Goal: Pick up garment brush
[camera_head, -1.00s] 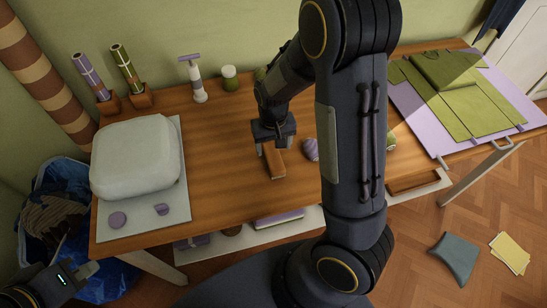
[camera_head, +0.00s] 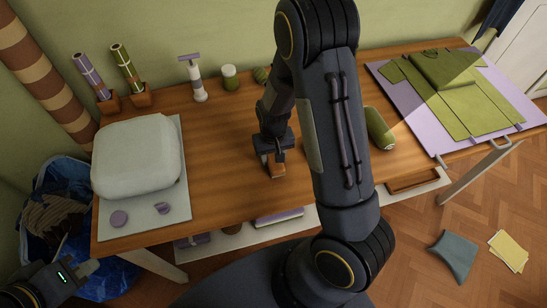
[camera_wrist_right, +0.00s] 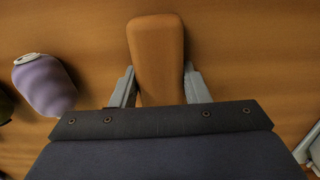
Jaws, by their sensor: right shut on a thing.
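The garment brush (camera_head: 277,170) shows as a brown wooden block on the wooden table, near the middle of the head view. In the right wrist view its rounded wooden back (camera_wrist_right: 156,50) stands between the two grey fingers. My right gripper (camera_head: 271,156) comes down over it from behind, with its fingers (camera_wrist_right: 158,88) closed on the brush's sides. The underside of the brush is hidden, and I cannot tell whether it touches the table. My left gripper (camera_head: 92,267) is at the lower left, away from the table top; its fingers are too small to read.
A pale rounded bundle (camera_head: 137,155) lies on a light board at the left. A green roll (camera_head: 380,128) lies right of my arm. A lilac mat (camera_head: 400,102) with green pieces covers the table's right end. A purple-grey item (camera_wrist_right: 45,84) lies beside the brush.

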